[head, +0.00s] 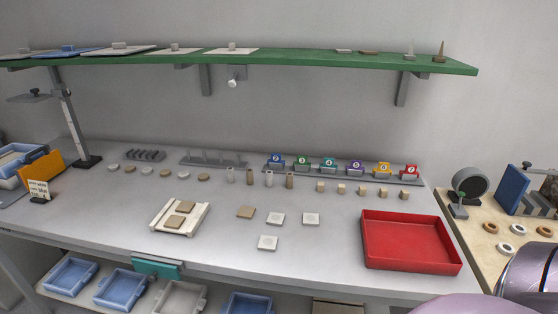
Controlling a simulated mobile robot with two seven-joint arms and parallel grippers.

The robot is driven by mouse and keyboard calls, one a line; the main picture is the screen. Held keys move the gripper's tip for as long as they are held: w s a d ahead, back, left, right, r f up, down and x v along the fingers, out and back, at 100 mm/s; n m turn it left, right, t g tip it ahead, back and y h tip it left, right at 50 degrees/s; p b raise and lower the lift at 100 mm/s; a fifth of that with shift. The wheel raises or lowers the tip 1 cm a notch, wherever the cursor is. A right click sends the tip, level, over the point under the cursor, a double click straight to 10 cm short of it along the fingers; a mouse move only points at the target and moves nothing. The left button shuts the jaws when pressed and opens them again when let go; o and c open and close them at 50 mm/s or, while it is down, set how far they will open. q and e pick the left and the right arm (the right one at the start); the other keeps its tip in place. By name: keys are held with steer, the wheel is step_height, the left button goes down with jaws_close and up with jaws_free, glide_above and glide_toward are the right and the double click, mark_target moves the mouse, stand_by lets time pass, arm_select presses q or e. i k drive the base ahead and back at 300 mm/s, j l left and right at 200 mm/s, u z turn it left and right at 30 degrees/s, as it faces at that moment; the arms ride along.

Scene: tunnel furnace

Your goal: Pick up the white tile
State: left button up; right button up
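Three white square tiles lie flat on the grey table in the head view. One white tile (276,219) is at the middle, a second white tile (311,219) is to its right, and a third white tile (267,243) is nearer the front edge. A tan tile (246,212) lies just left of them. Neither of my grippers is in view. A purple and metallic part of my own body shows at the bottom right, away from the tiles.
A cream rack (159,225) with tan tiles stands left of the white tiles. A red tray (412,267) is at the right. Small cylinders, blocks and numbered holders line the back. A green shelf (300,63) overhangs the table (330,260). Blue bins (122,288) sit below.

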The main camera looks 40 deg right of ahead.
mark_target(309, 219)
steer(key=z, duration=1.55)
steer(key=u, duration=1.8)
steer(key=z, duration=1.8)
steer(key=i+l, duration=0.1)
steer(key=l, duration=0.25)
